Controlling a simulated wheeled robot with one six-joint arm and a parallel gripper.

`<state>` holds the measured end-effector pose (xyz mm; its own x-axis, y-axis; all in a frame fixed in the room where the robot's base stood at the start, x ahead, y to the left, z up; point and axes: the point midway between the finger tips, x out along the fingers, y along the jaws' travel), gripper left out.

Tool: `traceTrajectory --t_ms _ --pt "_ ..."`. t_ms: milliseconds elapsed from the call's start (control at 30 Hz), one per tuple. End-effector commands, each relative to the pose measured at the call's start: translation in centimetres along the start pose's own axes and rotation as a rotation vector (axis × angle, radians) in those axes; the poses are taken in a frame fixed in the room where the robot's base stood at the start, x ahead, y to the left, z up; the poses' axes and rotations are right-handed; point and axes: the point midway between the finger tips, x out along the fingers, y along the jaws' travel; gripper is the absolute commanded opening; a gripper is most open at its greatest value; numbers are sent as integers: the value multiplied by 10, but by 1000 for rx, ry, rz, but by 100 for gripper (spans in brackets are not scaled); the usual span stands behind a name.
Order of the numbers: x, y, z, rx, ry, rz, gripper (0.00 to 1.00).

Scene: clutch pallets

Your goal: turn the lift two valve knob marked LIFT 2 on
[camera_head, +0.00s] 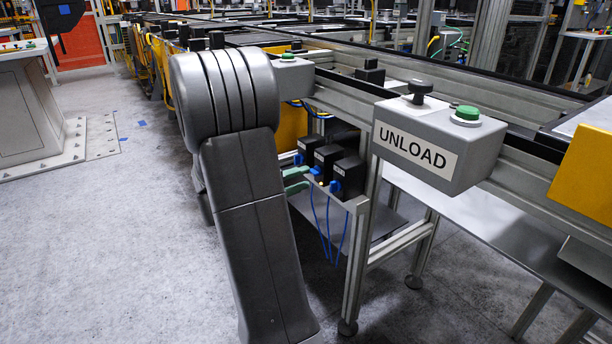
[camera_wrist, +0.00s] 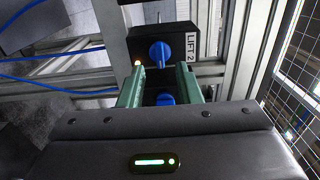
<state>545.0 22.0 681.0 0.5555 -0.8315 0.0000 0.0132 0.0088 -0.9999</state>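The lift two valve is a black box (camera_wrist: 143,38) with a white LIFT 2 label (camera_wrist: 191,46) in the wrist view. Its blue knob (camera_wrist: 160,54) sits on the front, with a small lit orange lamp (camera_wrist: 138,63) at the lower left. My gripper (camera_wrist: 161,78) has two green fingers, apart and empty at the tips. They point toward the box, with the knob just beyond and between their tips. Contact cannot be told. In the head view my gripper (camera_head: 296,181) is beside several black valve boxes; their labels are not readable there.
Another blue knob (camera_wrist: 165,99) shows between my fingers, partly hidden. Blue hoses (camera_wrist: 55,87) run at the left in the wrist view. In the head view, a grey UNLOAD box (camera_head: 432,140) hangs on the conveyor frame above the valves. The floor (camera_head: 90,240) at the left is clear.

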Motion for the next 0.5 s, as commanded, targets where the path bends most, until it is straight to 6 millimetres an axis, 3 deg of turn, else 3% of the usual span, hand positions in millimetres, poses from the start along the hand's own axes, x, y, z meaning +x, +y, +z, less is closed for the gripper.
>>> traceTrajectory --t_ms 300,500 --pt "-70 -3 1 -3 -5 1 31" --pt "-101 -1 1 -3 -3 1 31"
